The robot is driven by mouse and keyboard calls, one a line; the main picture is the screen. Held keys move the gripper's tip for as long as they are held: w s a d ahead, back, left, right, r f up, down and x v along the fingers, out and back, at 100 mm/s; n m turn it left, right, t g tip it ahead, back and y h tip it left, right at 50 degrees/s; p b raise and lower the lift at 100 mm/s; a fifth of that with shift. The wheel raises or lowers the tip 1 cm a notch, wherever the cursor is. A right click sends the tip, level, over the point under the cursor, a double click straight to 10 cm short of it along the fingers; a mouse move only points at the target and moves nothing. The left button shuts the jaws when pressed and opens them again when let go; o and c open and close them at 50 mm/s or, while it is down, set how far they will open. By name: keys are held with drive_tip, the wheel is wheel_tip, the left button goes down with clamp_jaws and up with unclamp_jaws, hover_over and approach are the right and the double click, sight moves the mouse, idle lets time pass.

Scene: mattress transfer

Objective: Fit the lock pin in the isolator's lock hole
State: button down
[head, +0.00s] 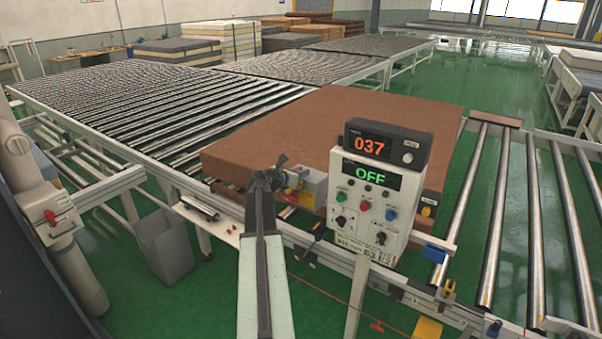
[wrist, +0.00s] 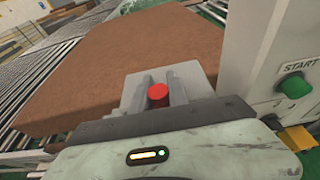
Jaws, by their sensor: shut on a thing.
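My gripper (head: 285,178) is at the left of the control box, beside a small grey and yellow box (head: 314,188) that looks like the isolator. In the wrist view the two grey fingers of my gripper (wrist: 159,92) are shut on a red round piece (wrist: 158,95), which I take for the lock pin. Only its red end shows; the rest is hidden by the fingers and wrist. A grey face of the isolator (wrist: 187,73) is right beyond the fingertips. The lock hole is not visible, and I cannot tell whether the pin touches it.
A control box (head: 372,200) reading OFF, with a 037 display (head: 385,145) on top, stands close on the right. A brown mattress (head: 300,125) lies on the rollers behind. A grey bin (head: 165,245) stands lower left. Roller conveyors (head: 500,220) extend right.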

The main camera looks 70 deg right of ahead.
drive_tip(key=shift+f+b, duration=0.3)
drive_tip(key=shift+f, duration=0.1)
drive_tip(key=c, duration=1.2)
unclamp_jaws()
drive_tip(key=shift+r, duration=0.1)
drive_tip(key=p+v, duration=0.2)
drive_tip(key=v, duration=0.5)
drive_tip(key=shift+a+r, duration=0.15)
drive_tip(key=shift+a, duration=0.2)
drive_tip(key=shift+w, duration=0.15)
